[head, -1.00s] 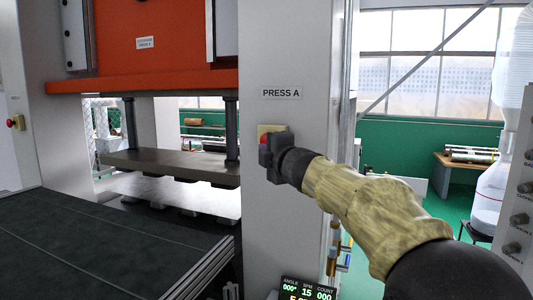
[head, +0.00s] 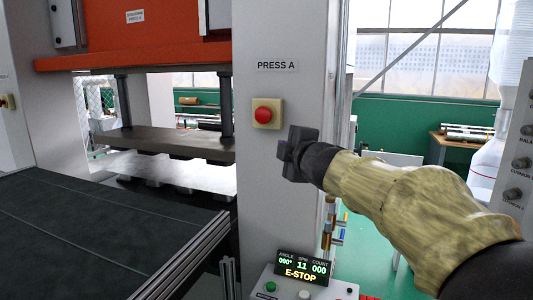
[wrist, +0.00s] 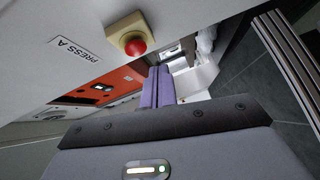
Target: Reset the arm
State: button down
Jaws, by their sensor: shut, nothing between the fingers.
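My gripper (head: 292,148) is shut and empty, held to the right of and a little below the red button in the head view. The gripper also shows in the wrist view (wrist: 158,88), with its fingers together. The red mushroom button (head: 263,115) sits on a yellow box on the grey press column (head: 272,190), under the label PRESS A. In the wrist view the red button (wrist: 136,44) is to the upper left of the fingers, apart from them. The display (head: 301,266) reads E-STOP with angle 000, SPM 11 and count 000.
The orange press (head: 140,40) stands over a dark plate (head: 150,140) at the left. A dark conveyor belt (head: 100,220) fills the lower left. A panel with knobs (head: 520,160) stands at the right edge. A control box (head: 315,289) sits below my arm.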

jog(key=s+d+f+m+g+h, duration=0.2)
jog(key=s+d+f+m, duration=0.15)
jog(key=f, duration=0.45)
jog(key=s+d+f+m+g+h, duration=0.1)
jog(key=s+d+f+m+g, duration=0.1)
jog(key=f+m, duration=0.35)
jog(key=s+d+f+m+g+h, duration=0.2)
jog(key=f, duration=0.8)
jog(key=s+d+f+m+g, duration=0.1)
jog(key=s+f+m+g, duration=0.6)
jog(key=s+f, duration=0.9)
jog(key=s+m, duration=0.1)
jog(key=s, duration=0.3)
jog(key=shift+d+g, duration=0.3)
jog(key=shift+d, duration=0.05)
jog(key=shift+w, duration=0.15)
